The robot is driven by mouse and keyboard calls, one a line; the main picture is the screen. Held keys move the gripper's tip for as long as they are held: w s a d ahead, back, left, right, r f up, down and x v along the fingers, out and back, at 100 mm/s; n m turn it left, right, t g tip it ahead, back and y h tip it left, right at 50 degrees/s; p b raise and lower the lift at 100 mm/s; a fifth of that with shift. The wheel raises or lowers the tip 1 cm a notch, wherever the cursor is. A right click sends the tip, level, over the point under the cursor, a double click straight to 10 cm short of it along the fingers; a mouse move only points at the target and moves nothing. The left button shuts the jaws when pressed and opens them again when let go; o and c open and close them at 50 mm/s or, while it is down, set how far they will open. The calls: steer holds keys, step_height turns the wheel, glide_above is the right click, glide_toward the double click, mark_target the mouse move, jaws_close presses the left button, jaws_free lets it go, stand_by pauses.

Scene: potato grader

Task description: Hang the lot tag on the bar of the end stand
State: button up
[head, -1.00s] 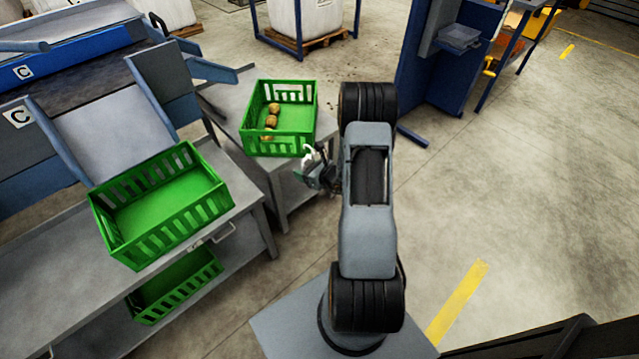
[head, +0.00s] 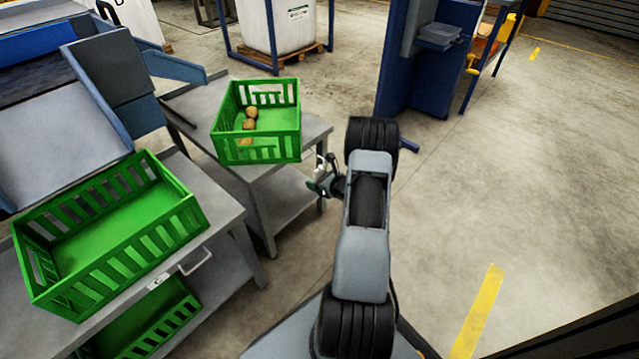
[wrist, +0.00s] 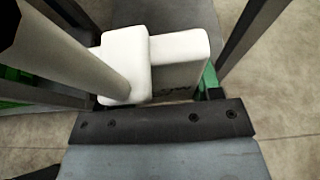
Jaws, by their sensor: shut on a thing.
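My gripper (head: 322,182) is small in the head view, to the right of the end table's corner and above the floor. It is shut on a white piece (head: 320,165), which I take for the lot tag. In the wrist view this white piece (wrist: 180,48) fills the middle, with a thick rounded block at its left and a pale round bar running to the upper left. Its writing is too small to read. The end stand (head: 310,130) appears to be the grey table with a green crate. Its hanging bar cannot be made out clearly.
A green crate (head: 298,118) with several potatoes stands on the end table. An empty green crate (head: 165,240) is on the nearer bench, with another crate (head: 175,325) below. A blue machine (head: 395,70) stands behind. Floor at the right is clear.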

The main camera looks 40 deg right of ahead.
steer(key=shift+r+b+x, duration=0.2)
steer(key=shift+b+x, duration=0.25)
steer(key=shift+x, duration=1.05)
steer(key=shift+r+b+x, duration=0.2)
steer(key=shift+b+x, duration=0.2)
steer(key=shift+x, duration=1.05)
steer(key=shift+w, duration=0.15)
steer(key=o, duration=1)
steer(key=p+v, duration=0.4)
steer(key=v, duration=0.9)
steer(key=shift+s+r, duration=0.15)
steer(key=shift+s, duration=0.2)
